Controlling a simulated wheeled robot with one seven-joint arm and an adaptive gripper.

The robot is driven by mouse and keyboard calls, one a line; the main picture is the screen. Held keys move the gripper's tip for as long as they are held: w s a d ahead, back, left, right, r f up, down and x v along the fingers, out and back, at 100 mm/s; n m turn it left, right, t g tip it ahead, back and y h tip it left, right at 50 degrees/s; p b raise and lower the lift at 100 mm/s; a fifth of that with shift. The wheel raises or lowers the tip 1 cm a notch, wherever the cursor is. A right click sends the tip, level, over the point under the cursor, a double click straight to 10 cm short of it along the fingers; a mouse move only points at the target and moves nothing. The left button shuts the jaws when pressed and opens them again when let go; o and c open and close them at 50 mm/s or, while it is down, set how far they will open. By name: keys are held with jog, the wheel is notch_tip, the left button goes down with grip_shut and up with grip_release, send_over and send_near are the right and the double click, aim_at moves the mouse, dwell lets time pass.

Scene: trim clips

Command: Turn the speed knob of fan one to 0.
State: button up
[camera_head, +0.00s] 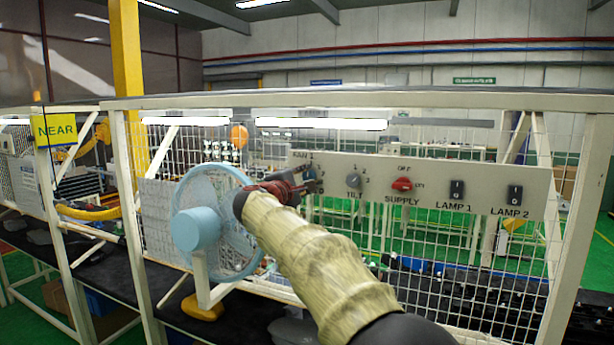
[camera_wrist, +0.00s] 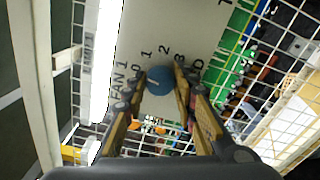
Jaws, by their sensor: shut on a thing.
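The panel (camera_head: 430,178) carries the FAN 1 knob, a tilt knob (camera_head: 353,180), a red supply knob (camera_head: 402,184) and two lamp switches. The FAN 1 speed knob (camera_wrist: 160,84) is round and blue in the wrist view, with 0, 1, 2 and 3 printed in an arc around it. My gripper (camera_wrist: 160,77) has one finger on each side of the knob and is shut on it. I cannot tell for certain which number the knob points to. In the head view my gripper (camera_head: 310,182) covers most of the knob.
A light blue fan (camera_head: 196,229) stands just left of my gripper, close to my wrist. White wire mesh and frame posts (camera_head: 575,215) surround the panel. A yellow NEAR sign (camera_head: 54,129) hangs at the left.

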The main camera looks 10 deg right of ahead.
jog(key=shift+f+n+p, duration=0.15)
jog(key=shift+n+p, duration=0.2)
jog(key=shift+n, duration=0.65)
jog(key=shift+f, duration=0.1)
jog(key=o, duration=1.2)
jog(key=shift+c, duration=0.2)
jog(key=shift+r, duration=0.2)
jog(key=shift+a, duration=0.1)
jog(key=v, duration=1.2)
